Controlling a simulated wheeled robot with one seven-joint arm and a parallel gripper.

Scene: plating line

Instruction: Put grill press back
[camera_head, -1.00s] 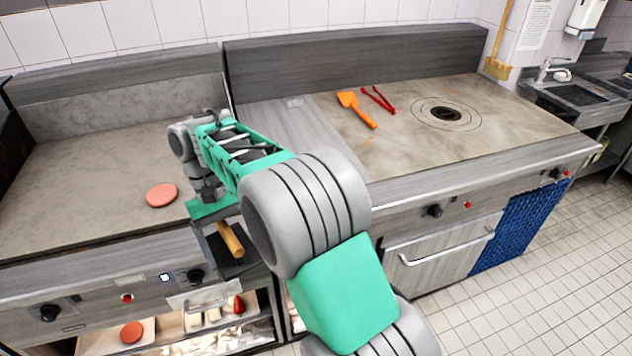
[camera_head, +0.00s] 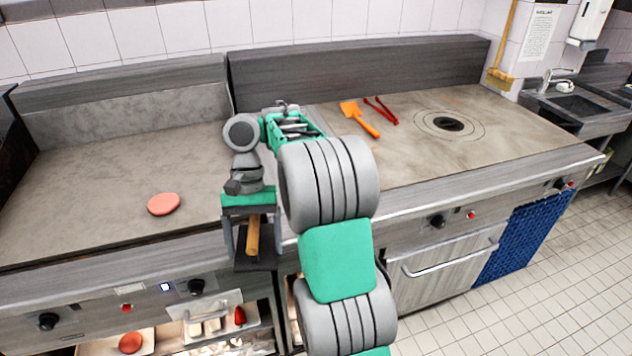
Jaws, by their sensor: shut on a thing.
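The grill press is a dark flat plate (camera_head: 257,262) with a light wooden handle (camera_head: 253,236). My gripper (camera_head: 250,226) points down and is shut on the press by its handle. The press hangs in front of the left griddle's front edge, over the gap between the two cooking units as the head view shows it. Its underside is hidden.
A reddish patty (camera_head: 164,204) lies on the left griddle (camera_head: 90,180). An orange spatula (camera_head: 360,119) and red tongs (camera_head: 380,110) lie on the right cooktop (camera_head: 470,155). A shelf below holds trays, one with another patty (camera_head: 130,342). The griddle around the patty is clear.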

